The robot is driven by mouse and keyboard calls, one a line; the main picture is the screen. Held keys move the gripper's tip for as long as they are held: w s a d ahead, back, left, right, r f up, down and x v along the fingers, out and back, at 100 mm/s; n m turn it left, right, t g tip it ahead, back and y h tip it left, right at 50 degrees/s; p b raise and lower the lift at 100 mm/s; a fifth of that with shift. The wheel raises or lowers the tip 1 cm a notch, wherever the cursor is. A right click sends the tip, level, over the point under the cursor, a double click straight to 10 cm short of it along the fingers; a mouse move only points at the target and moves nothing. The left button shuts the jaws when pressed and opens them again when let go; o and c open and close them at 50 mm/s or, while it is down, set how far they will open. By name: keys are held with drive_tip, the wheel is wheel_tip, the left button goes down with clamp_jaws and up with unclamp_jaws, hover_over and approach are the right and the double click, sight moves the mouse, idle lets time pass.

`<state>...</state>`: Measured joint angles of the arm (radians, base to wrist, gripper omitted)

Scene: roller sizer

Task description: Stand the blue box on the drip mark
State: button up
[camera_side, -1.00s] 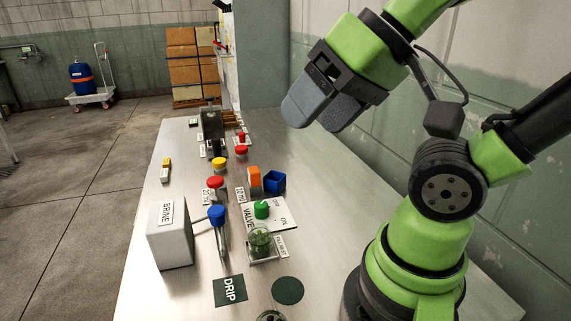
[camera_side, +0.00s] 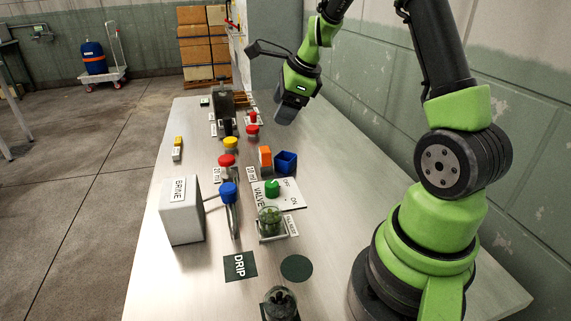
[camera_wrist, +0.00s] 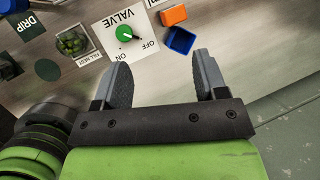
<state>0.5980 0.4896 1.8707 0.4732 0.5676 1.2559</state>
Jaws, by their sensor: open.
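The blue box (camera_side: 285,162), small and open-topped, stands on the metal table just right of an orange block. It also shows in the wrist view (camera_wrist: 180,41), above and between my fingertips, apart from them. The drip mark (camera_side: 240,266) is a dark green square lettered DRIP at the near part of the table, left of a plain dark round mark (camera_side: 296,268). In the wrist view the drip mark (camera_wrist: 22,24) is at the upper left. My gripper (camera_side: 288,112) is open and empty, raised over the table behind the blue box. Its spread fingers show in the wrist view (camera_wrist: 165,72).
The orange block (camera_side: 265,158) is close beside the blue box. The valve plate (camera_side: 290,196) with a green knob and a glass jar (camera_side: 269,218) stand between box and drip mark. The grey BRINE block (camera_side: 182,212) and blue knob (camera_side: 228,192) are left.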

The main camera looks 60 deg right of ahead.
sight(285, 162)
drive_tip(key=d+f+m, duration=0.2)
drive_tip(key=f, duration=0.2)
drive_tip(key=d+f+m, duration=0.2)
drive_tip(key=d+f, duration=0.1)
drive_tip(key=f, duration=0.2)
drive_tip(key=d+f+m, duration=0.2)
drive_tip(key=f+m, duration=0.1)
drive_tip(key=f, duration=0.1)
drive_tip(key=shift+w+d+f+g, duration=0.15)
drive_tip(key=shift+w+g, duration=0.05)
drive_tip(key=shift+g, duration=0.2)
drive_tip(key=x, duration=0.5)
drive_tip(key=shift+f, duration=0.4)
drive_tip(key=c, duration=0.7)
drive_tip(key=shift+r, duration=0.1)
drive_tip(key=shift+c, duration=0.3)
